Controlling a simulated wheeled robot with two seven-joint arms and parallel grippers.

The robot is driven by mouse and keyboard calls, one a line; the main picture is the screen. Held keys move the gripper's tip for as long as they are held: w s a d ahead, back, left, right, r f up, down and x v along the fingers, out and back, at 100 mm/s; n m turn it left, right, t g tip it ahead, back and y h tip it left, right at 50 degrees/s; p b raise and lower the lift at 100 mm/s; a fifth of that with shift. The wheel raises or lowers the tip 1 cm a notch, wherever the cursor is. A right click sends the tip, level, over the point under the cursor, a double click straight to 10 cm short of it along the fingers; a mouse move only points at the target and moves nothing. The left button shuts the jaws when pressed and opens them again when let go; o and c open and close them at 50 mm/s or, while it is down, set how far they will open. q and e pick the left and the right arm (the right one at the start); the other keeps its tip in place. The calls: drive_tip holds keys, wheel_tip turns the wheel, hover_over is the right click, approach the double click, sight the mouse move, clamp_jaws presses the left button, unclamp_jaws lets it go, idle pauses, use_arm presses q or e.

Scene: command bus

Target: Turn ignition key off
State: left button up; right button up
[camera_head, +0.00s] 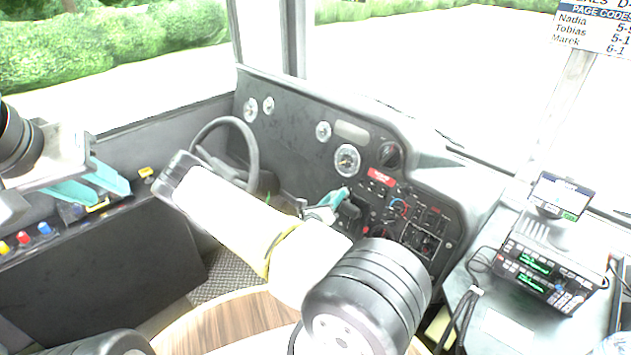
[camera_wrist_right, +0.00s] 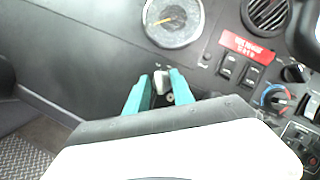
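The ignition key (camera_wrist_right: 161,81), a small pale grey piece, stands on the dark dashboard below a round gauge in the right wrist view. My right gripper (camera_wrist_right: 161,78) has its two teal fingers on either side of the key, with narrow gaps seeming to show; contact is hard to judge. In the head view my right gripper (camera_head: 340,194) is at the dashboard below the speedometer, and its fingers hide the key. My left gripper (camera_head: 118,182) is open and empty at the left, above the side console, far from the key.
The steering wheel (camera_head: 226,155) is left of my right arm. A red label (camera_wrist_right: 247,46), rocker switches (camera_wrist_right: 236,72) and a rotary knob (camera_wrist_right: 273,97) lie right of the key. The side console (camera_head: 40,237) has coloured buttons. A radio unit (camera_head: 545,277) stands at the right.

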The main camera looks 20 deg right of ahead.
drive_tip(key=v, duration=0.8)
drive_tip(key=shift+d, duration=0.1)
idle(0.3)
